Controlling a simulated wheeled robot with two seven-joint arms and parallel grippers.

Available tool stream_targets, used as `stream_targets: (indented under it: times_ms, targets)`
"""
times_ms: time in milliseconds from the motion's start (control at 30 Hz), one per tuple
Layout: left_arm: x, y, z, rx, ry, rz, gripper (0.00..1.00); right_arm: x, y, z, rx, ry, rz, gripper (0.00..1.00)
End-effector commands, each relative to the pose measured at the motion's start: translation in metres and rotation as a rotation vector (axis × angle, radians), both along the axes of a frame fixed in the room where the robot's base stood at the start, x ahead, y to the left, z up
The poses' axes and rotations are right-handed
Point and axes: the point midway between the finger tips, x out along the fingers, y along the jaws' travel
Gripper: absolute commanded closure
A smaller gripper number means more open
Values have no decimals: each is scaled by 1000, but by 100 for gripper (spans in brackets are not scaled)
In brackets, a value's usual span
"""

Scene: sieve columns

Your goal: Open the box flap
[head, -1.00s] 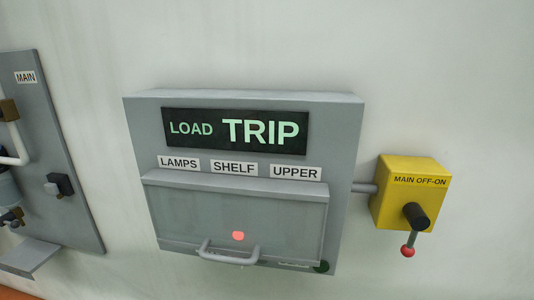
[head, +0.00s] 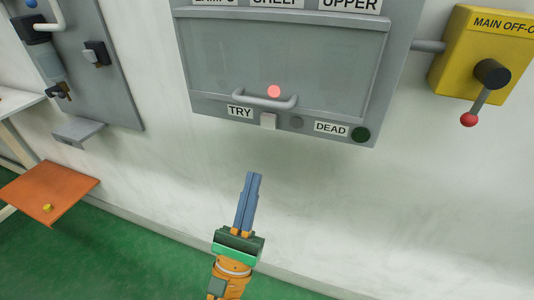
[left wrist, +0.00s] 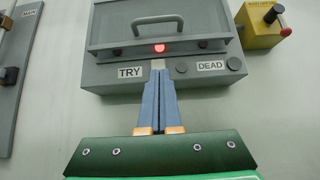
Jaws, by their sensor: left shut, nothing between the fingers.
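The grey box (head: 199,106) is on the wall, with its flap (head: 230,62) closed across the front. The flap has a grey handle (head: 264,101) along its lower edge, and a red light shows just above it. In the left wrist view the handle (left wrist: 158,20) shows at the top, with the TRY and DEAD labels below the flap. My left gripper (head: 254,175) is below the box, pointing up, apart from the handle. Its blue fingers are together and empty. My right gripper is not in view.
A yellow switch box (head: 460,50) with a red-knobbed lever (head: 469,119) is at the right, joined by a pipe. A grey panel (head: 110,95) with a small ledge (head: 85,131) is at the left. An orange board (head: 50,190) is lower left. The wall below the box is clear.

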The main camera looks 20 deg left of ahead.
Motion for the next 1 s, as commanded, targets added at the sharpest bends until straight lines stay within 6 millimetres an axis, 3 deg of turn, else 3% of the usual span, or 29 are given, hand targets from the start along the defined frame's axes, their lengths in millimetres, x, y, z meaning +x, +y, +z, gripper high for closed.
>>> stream_targets:
  times_ms: [467, 700, 1000]
  targets:
    - [66, -3, 77, 3, -1, 4, 100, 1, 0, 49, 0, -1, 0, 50]
    - [48, -2, 103, 4, 6, 3, 100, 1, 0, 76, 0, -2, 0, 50]
    - [44, -2, 104, 6, 5, 3, 100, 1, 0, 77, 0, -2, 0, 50]
